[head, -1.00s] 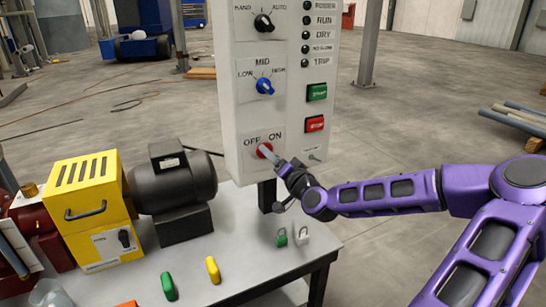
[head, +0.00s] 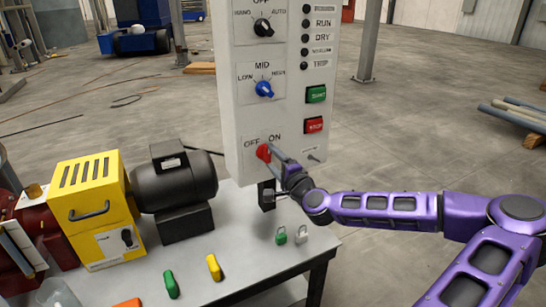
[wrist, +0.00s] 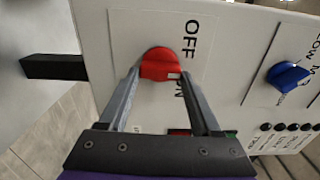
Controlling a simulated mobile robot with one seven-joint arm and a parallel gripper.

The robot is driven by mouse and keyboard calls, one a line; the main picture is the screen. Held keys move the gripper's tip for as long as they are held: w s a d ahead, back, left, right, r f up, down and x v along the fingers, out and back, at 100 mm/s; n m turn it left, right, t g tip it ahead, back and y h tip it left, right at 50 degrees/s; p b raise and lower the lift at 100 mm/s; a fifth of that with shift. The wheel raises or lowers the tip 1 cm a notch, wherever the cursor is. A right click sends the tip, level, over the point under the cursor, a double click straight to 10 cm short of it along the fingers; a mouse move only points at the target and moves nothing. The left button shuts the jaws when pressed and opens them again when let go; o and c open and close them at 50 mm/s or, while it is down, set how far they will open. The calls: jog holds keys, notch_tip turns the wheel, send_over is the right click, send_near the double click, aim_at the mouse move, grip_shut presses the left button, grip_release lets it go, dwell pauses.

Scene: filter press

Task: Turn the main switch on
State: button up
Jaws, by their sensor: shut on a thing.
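The main switch is a red knob (head: 263,152) low on the front of the pale control box, under the OFF and ON labels. It also shows in the wrist view (wrist: 160,65), upper middle. My gripper (head: 271,153) reaches it from the right. In the wrist view my gripper (wrist: 160,76) has one finger on each side of the knob and is shut on it. A small pale mark shows on the knob's lower right edge, toward the ON side. The fingers partly cover the ON label, and I cannot tell the exact knob angle.
Above are a blue selector (head: 264,89), a black selector (head: 263,27), a green button (head: 316,94) and a red stop button (head: 314,125).

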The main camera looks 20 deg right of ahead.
jog(key=m, duration=0.4)
jog(key=shift+m, duration=0.3)
jog(key=shift+m+p, duration=0.45)
jog(key=shift+m, duration=1.45)
jog(key=o, duration=1.4)
jog(key=shift+f, duration=0.1)
